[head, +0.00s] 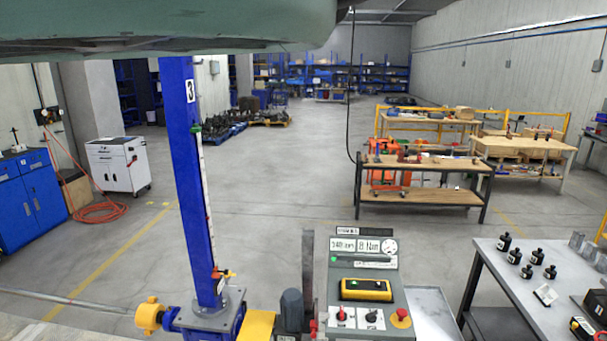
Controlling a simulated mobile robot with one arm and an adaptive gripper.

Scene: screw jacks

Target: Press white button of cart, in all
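A white cart (118,166) with dark wheels stands on the floor at the left, beside a blue cabinet. Small dark marks show on its front, but I cannot make out a white button there. A grey control panel (343,263) stands close in front, at the bottom centre. It carries two readouts, a yellow box (366,289) with a small green light, a red control (342,314) and a black control (372,316) on white plates, and a red mushroom button (401,316) on yellow. My gripper is not in view.
A blue column (189,180) rises left of the panel. A large green body (170,25) hangs across the top left. A blue cabinet (43,190) and orange hose (100,212) are at left. A workbench (425,169) and grey table (500,290) stand at right. The middle floor is clear.

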